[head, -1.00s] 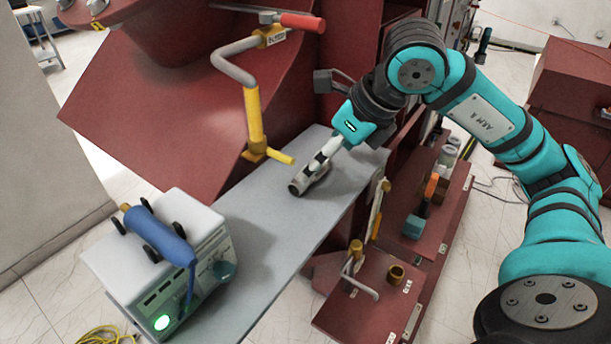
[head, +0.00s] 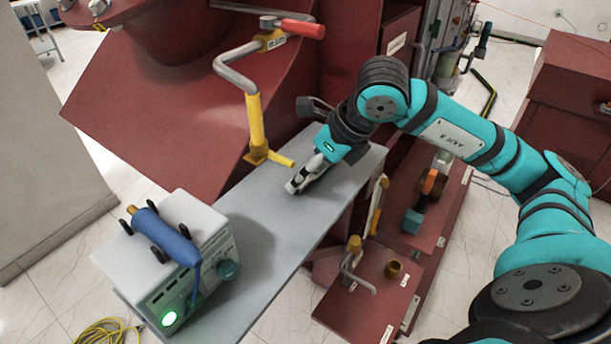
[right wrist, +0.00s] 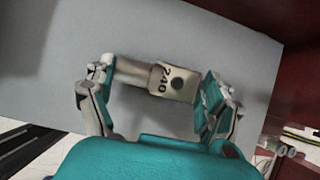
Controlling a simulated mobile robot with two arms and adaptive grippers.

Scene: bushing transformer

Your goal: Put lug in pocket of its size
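The lug (right wrist: 172,82) is a pale metal piece with a round barrel, and a flat palm marked 240 with a dark hole. It lies on the grey bench top (head: 250,225) in the right wrist view. My right gripper (right wrist: 158,95) is open around it, one finger near the barrel end and the other near the palm end; I cannot tell whether they touch it. In the head view my right gripper (head: 303,178) is low over the bench and mostly hides the lug. No pocket can be made out for certain. My left gripper is not in view.
A grey instrument (head: 215,258) with a green light and a blue tool (head: 165,235) on top stands at the bench's near end. A yellow-and-grey crank (head: 254,120) rises behind the bench. Dark red boards (head: 375,300) with small fittings lie lower right.

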